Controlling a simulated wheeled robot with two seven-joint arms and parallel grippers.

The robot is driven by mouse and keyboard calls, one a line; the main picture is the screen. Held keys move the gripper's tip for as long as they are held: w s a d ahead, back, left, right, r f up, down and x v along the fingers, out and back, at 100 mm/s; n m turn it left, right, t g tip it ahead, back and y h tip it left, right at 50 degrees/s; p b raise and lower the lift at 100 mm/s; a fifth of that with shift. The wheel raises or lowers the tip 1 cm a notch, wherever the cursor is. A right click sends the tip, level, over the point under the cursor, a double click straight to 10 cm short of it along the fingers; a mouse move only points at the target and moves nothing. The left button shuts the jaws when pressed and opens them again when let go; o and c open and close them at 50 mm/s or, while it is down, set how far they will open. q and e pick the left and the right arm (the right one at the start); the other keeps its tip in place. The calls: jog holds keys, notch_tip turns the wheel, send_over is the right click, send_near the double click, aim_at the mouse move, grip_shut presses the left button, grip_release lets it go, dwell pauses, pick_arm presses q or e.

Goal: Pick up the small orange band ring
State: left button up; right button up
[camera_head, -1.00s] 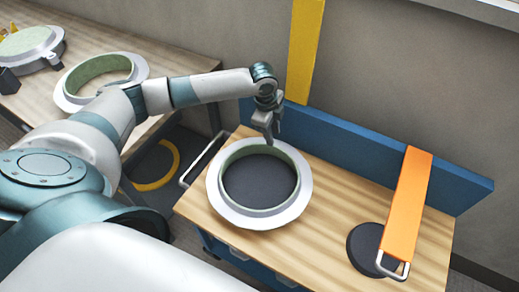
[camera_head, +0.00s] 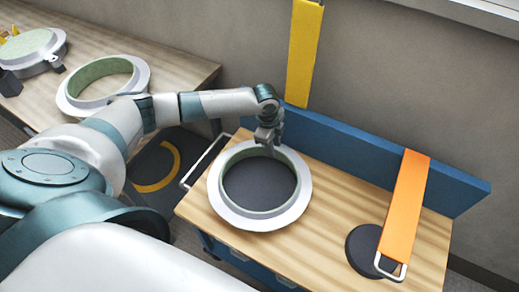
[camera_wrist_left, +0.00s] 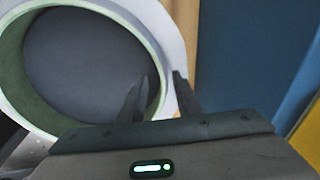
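A ring (camera_head: 229,206) with a wide white flange and a pale green inner wall lies flat on the wooden cart top; its dark centre shows. No orange shows on it. An orange band (camera_head: 406,205) with a metal loop hangs over the cart's blue back panel at the right. My left gripper (camera_head: 269,148) is low over the ring's back rim. In the left wrist view my gripper (camera_wrist_left: 160,88) is open, one finger over the ring's opening, the other at the outer edge of the flange (camera_wrist_left: 160,28). I cannot tell whether they touch it. My right gripper is out of view.
The blue back panel (camera_head: 335,143) stands close behind my left gripper. A dark disc (camera_head: 361,250) lies partly under the orange band. A yellow strip (camera_head: 304,55) hangs on the wall. Another ring (camera_head: 140,76) lies on the left table. Bare wood lies right of the cart's ring.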

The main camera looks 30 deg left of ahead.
pick_arm(q)
jog(key=shift+w+f, duration=0.1)
jog(key=shift+f, duration=0.35)
grip_shut()
jog(key=shift+d, duration=0.15)
dwell(1.2)
